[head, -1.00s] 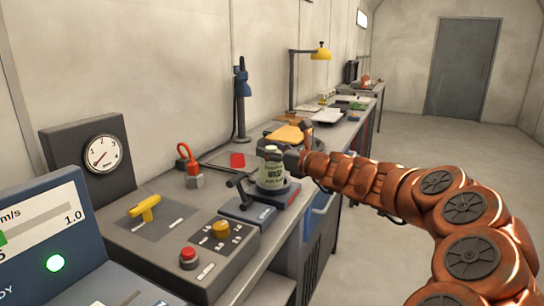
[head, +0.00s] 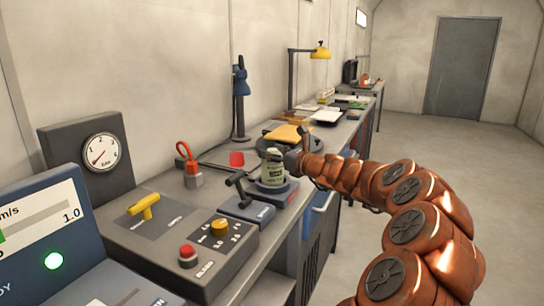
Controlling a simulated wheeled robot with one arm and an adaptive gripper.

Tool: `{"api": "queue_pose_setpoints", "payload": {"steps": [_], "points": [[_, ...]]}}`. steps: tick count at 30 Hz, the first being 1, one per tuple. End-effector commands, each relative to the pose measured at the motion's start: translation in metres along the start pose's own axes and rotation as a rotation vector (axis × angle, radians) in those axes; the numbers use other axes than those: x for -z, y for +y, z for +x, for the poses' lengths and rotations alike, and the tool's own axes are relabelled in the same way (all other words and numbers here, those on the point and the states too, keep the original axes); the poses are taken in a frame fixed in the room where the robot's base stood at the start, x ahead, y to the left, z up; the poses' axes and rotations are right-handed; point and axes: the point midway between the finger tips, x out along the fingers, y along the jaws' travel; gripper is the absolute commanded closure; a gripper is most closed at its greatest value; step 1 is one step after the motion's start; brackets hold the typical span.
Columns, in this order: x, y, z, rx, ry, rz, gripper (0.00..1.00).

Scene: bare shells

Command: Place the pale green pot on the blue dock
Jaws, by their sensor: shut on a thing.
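The pale green pot (head: 272,173), with a dark-lettered label, is upright near the middle of the head view, by the bench's front edge. My gripper (head: 276,157) reaches it from the right and is shut on its upper part. The far finger is mostly hidden by the pot. The blue dock (head: 287,192) is a low dark blue-grey block directly under the pot. I cannot tell whether the pot's bottom touches it or hangs just above it.
A blue lever box (head: 246,208) stands close to the left of the dock. A control panel (head: 168,233) with a yellow handle and red button is nearer. A red hook fitting (head: 191,167) and a round dark plate (head: 292,140) with a yellow item lie behind.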

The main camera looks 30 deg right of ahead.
Motion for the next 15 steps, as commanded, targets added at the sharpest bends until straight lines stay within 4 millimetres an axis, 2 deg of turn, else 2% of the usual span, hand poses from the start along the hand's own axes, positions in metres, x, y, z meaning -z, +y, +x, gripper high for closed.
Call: {"api": "queue_pose_setpoints", "payload": {"steps": [2, 12, 13, 15], "points": [[0.0055, 0.0003, -0.0002, 0.000, -0.001, 0.001, 1.00], [0.0070, 0.0001, -0.0002, 0.000, -0.002, 0.000, 1.00], [0.0076, 0.0000, -0.0003, 0.000, -0.001, 0.000, 0.41], [0.0073, 0.0000, -0.0003, 0.000, -0.001, -0.001, 0.34]]}}
